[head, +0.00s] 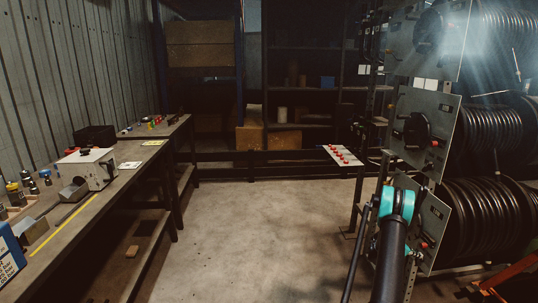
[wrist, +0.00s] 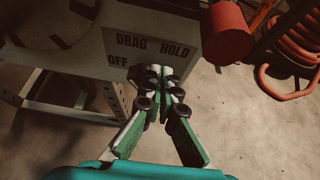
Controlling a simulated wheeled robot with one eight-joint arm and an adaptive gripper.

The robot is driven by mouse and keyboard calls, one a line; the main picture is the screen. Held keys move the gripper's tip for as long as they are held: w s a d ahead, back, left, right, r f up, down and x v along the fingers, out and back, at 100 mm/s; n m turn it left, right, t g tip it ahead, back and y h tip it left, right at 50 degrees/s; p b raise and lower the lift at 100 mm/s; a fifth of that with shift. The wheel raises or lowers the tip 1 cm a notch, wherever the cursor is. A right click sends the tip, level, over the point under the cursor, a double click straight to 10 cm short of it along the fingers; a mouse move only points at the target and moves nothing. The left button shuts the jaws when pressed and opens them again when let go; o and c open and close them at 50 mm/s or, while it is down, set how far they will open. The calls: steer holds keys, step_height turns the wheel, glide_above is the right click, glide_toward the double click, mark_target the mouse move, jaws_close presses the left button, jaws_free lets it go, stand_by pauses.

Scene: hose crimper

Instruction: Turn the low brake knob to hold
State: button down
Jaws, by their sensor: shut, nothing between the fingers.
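The low brake's plate (wrist: 187,28) carries the labels OFF, DRAG and HOLD in the wrist view. My gripper (wrist: 160,76) is shut and empty, its fingertips together just below DRAG, between OFF and HOLD. The fingertips cover the spot among the labels, so I cannot make out the knob, its setting, or whether they touch it. A red cylinder (wrist: 228,40) sticks out at the plate's right edge, right of HOLD. In the head view the lowest reel panel (head: 432,215) is partly behind my arm, and my gripper is not visible there.
Large hose reels (head: 490,215) are stacked at the right. A red-orange frame (head: 500,285) stands low at the far right. A small shelf with red-topped items (head: 342,155) juts out left of the rack. A workbench (head: 60,225) runs along the left. The middle floor is clear.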

steer(key=shift+r, duration=0.15)
steer(key=a, duration=0.6)
steer(key=shift+s+r, duration=0.2)
steer(key=shift+s, duration=0.15)
steer(key=w+d+m+t, duration=0.1)
steer(key=d+m+t, duration=0.2)
steer(key=d, duration=0.3)
steer(key=shift+w+m+t, duration=0.25)
steer(key=shift+m+t, duration=0.05)
stand_by(0.8)
